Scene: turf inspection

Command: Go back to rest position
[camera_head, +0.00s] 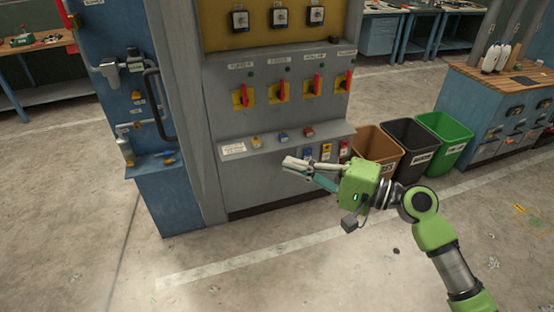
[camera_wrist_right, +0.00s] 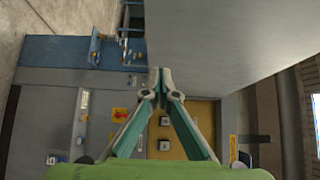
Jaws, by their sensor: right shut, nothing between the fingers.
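My right gripper (camera_head: 290,162) is shut and empty. In the head view it reaches in from the right and its fingertips are in front of the lower ledge of the grey control cabinet (camera_head: 270,190). I cannot tell whether it touches the ledge. In the right wrist view the two fingers (camera_wrist_right: 159,74) meet at their tips with nothing between them, in front of the cabinet's yellow panel (camera_wrist_right: 203,114). My left gripper does not show in the head view.
Red rotary switches (camera_head: 281,90) line the cabinet, with small buttons (camera_head: 283,136) on its ledge. A blue cabinet (camera_head: 105,80) adjoins it on the left. Brown (camera_head: 376,146), black (camera_head: 411,143) and green bins (camera_head: 445,137) stand to the right, near a drawer bench (camera_head: 490,92). The front floor is open.

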